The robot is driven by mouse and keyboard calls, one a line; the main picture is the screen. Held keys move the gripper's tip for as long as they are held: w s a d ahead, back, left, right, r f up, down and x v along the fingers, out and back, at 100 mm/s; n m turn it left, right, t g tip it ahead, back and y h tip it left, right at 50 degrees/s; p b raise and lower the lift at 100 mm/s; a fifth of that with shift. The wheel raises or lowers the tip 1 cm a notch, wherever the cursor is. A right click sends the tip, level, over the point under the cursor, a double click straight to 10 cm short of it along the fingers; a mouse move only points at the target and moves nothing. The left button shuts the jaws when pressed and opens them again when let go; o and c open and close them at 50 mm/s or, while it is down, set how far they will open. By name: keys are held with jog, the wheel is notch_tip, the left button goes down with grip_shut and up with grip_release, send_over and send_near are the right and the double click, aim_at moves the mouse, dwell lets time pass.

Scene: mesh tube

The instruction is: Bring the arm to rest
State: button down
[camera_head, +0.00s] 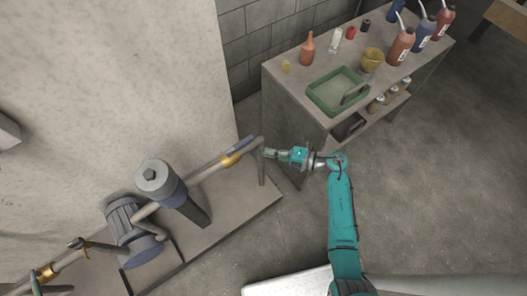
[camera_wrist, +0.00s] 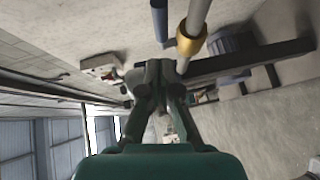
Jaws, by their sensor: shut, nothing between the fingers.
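My teal arm (camera_head: 341,215) reaches up from the bottom of the head view, and its wrist bends to the left. My gripper (camera_head: 268,154) points left, close to the upper end of a pipe with a brass collar (camera_head: 230,159). In the wrist view my gripper (camera_wrist: 158,68) is shut with its fingertips together and nothing held. The brass collar (camera_wrist: 190,44) on the pipe shows just beyond the fingertips, to the right. I cannot tell whether the fingers touch the pipe.
A pump (camera_head: 131,230) and a grey cylinder (camera_head: 161,182) stand on a low plinth at left. A workbench (camera_head: 290,90) at the top holds a green tray (camera_head: 338,91), bottles and a yellow cup (camera_head: 372,60). The floor (camera_head: 430,190) at right is clear.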

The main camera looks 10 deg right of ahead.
jog(key=v, duration=0.6)
jog(key=shift+w+d, duration=0.3)
jog(key=shift+w, duration=0.05)
jog(key=s+a+r+m+t+h, duration=0.1)
jog(key=s+a+r+m+t, duration=0.3)
jog(key=s, duration=0.3)
jog(key=s+a+r+m+t+h, duration=0.2)
jog(key=s+r+m+t, duration=0.3)
jog(key=s+m+t, duration=0.15)
jog(key=s+d+r+m+g+h, duration=0.1)
jog(key=s+d+r+m+h, duration=0.1)
jog(key=s+m, duration=0.4)
jog(key=s+d+r+m+g+h, duration=0.1)
jog(key=s+r+m+h, duration=0.3)
jog(key=s, duration=0.5)
jog(key=s+d+r+m+g+h, duration=0.1)
jog(key=s+d+r+m+h, duration=0.2)
jog(key=s+m+h, duration=0.2)
jog(key=s+m, duration=0.2)
jog(key=m, duration=0.1)
jog(key=shift+s+d+r+g, duration=0.2)
jog(key=shift+s+d+g, duration=0.1)
jog(key=shift+d+g, duration=0.05)
